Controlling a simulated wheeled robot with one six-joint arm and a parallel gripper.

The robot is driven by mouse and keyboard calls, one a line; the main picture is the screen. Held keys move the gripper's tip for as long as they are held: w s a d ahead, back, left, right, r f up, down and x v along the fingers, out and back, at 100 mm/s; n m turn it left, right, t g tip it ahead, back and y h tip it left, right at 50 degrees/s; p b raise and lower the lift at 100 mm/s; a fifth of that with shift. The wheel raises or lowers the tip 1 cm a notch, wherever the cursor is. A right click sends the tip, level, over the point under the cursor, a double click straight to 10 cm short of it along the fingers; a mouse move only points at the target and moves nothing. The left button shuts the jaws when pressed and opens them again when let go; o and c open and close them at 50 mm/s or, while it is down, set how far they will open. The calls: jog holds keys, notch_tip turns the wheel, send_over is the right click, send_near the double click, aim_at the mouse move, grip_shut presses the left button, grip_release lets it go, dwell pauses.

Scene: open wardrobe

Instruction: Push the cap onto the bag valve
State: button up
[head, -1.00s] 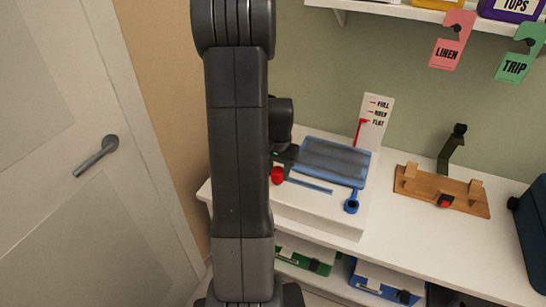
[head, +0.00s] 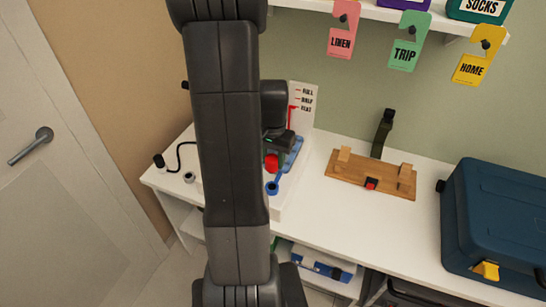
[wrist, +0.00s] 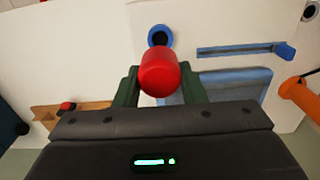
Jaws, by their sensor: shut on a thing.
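My gripper (wrist: 158,85) is shut on the red cap (wrist: 160,72), which sits between the two dark green fingers. In the head view the cap (head: 271,162) shows beside my arm. The blue bag valve (wrist: 160,35), a round ring with a dark opening, lies just beyond the cap in the wrist view. It also shows just below the cap in the head view (head: 272,188). The blue bag (wrist: 228,86) lies on the white platform, largely hidden by my arm in the head view.
A FULL/HALF/FLAT gauge card (head: 306,98) stands behind the bag. A wooden rack (head: 372,176) and a dark blue suitcase (head: 505,225) stand to the right. A blue strip (wrist: 235,50) lies beside the valve.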

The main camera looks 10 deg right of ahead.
aim_at(273, 156)
jog(key=shift+f, duration=0.2)
jog(key=shift+f+b, duration=2.35)
jog(key=shift+f, duration=0.4)
jog(key=shift+f+b, duration=1.2)
jog(key=shift+f, duration=0.25)
jog(key=o, duration=1.1)
jog(key=shift+o, duration=0.2)
notch_tip(273, 156, up, 14)
jog(key=shift+w+f+p, duration=0.1)
jog(key=shift+p, duration=0.3)
